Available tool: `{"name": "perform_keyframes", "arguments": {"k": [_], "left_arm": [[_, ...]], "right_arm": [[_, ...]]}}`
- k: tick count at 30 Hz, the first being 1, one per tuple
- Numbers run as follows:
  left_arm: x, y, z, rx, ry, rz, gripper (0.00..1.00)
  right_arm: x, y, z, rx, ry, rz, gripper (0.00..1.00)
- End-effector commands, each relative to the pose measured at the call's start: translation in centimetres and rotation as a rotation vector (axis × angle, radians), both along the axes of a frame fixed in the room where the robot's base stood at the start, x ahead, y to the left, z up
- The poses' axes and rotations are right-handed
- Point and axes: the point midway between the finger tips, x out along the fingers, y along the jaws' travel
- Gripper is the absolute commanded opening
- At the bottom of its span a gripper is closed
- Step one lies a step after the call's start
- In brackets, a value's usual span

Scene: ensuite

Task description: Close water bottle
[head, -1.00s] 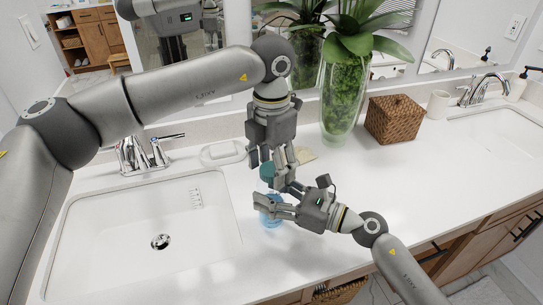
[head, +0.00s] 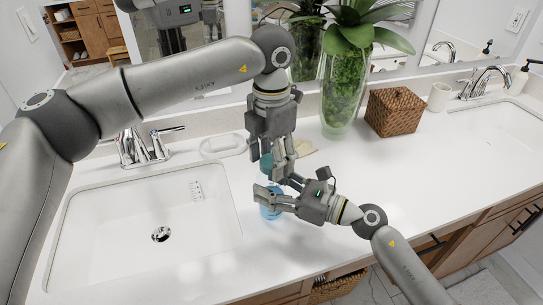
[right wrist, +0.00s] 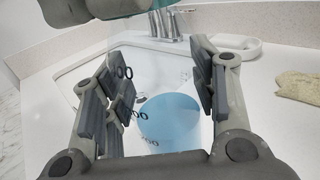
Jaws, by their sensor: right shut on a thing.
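The water bottle is clear, with blue water (head: 269,212) in its lower part, and stands upright on the counter. The water also shows in the right wrist view (right wrist: 170,125), between dark finger pads. My right gripper (head: 270,193) is shut around the bottle's body from the right. The teal cap (head: 266,161) is above the bottle; its edge shows at the top of the right wrist view (right wrist: 135,8). My left gripper (head: 274,168) points down at the cap, with a finger beside it. I cannot tell whether its fingers grip the cap, or whether the cap touches the bottle's neck.
A sink (head: 110,245) with a chrome faucet (head: 143,147) lies left of the bottle. A soap dish (head: 222,145) and a beige cloth (head: 305,147) lie behind. A tall plant vase (head: 345,95) and a wicker box (head: 394,110) stand back right. The counter at right is clear.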

Motion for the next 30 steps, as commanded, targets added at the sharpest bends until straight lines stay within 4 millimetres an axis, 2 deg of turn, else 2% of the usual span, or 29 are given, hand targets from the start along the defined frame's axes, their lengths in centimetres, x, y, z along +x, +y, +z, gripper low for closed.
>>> {"name": "perform_keyframes", "arguments": {"k": [10, 14, 17, 24, 30], "left_arm": [[0.0, 0.0, 0.1, 0.000, 0.000, 0.000, 0.66], [0.0, 0.0, 1.0, -0.002, -0.001, 0.001, 0.66], [0.1, 0.0, 2.6, -0.001, -0.003, 0.001, 0.66], [0.1, -0.1, 7.8, 0.000, -0.003, 0.001, 0.66], [0.1, -0.1, 10.9, 0.000, -0.001, 0.000, 0.66]], "right_arm": [[0.0, 0.0, 0.0, 0.000, 0.000, 0.000, 0.00], [0.0, 0.0, 0.0, 0.000, 0.000, 0.000, 0.00], [0.0, 0.0, 0.0, 0.000, 0.000, 0.000, 0.00], [0.0, 0.0, 0.0, 0.000, 0.000, 0.000, 0.00], [0.0, 0.0, 0.0, 0.000, 0.000, 0.000, 0.00]]}}
